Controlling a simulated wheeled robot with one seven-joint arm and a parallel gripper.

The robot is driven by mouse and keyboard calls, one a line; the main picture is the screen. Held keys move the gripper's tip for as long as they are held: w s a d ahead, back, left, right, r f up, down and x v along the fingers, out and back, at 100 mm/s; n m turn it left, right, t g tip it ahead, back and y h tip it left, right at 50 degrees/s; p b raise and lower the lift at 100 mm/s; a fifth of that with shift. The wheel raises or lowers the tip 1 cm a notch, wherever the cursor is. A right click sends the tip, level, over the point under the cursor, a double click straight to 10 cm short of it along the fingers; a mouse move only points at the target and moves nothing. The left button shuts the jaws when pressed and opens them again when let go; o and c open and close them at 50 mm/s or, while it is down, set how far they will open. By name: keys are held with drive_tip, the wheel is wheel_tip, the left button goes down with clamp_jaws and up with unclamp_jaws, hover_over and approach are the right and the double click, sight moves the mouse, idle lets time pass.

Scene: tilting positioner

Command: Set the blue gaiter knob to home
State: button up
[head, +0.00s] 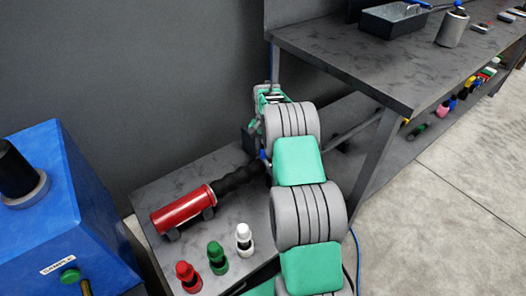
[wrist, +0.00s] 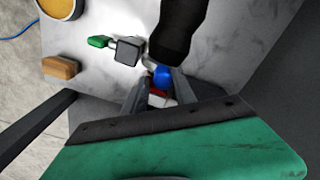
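The blue gaiter knob (wrist: 162,76) sits at the end of a thick black gaiter (wrist: 180,28) in the wrist view. My gripper (wrist: 163,80) has one finger on each side of the knob, close to it. Whether the fingers press on it I cannot tell. In the head view only a small piece of the blue knob (head: 264,156) shows beside my arm. There the black ribbed gaiter (head: 238,179) runs from the knob to a red cylinder (head: 183,209) on the low bench. My arm hides most of the fingertips in that view.
Red (head: 188,277), green (head: 217,257) and white (head: 244,240) knobs stand on the bench front. A blue box (head: 60,220) is at left, a taller table (head: 390,75) at right. The wrist view shows a grey block (wrist: 127,50) with a green tip and a tan block (wrist: 60,67) nearby.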

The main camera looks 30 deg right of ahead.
drive_tip(key=shift+o, duration=1.6)
drive_tip(key=shift+a, duration=0.15)
wheel_tip(320, 180, up, 8)
drive_tip(key=shift+f+p, duration=0.1)
drive_tip(key=shift+p, duration=0.5)
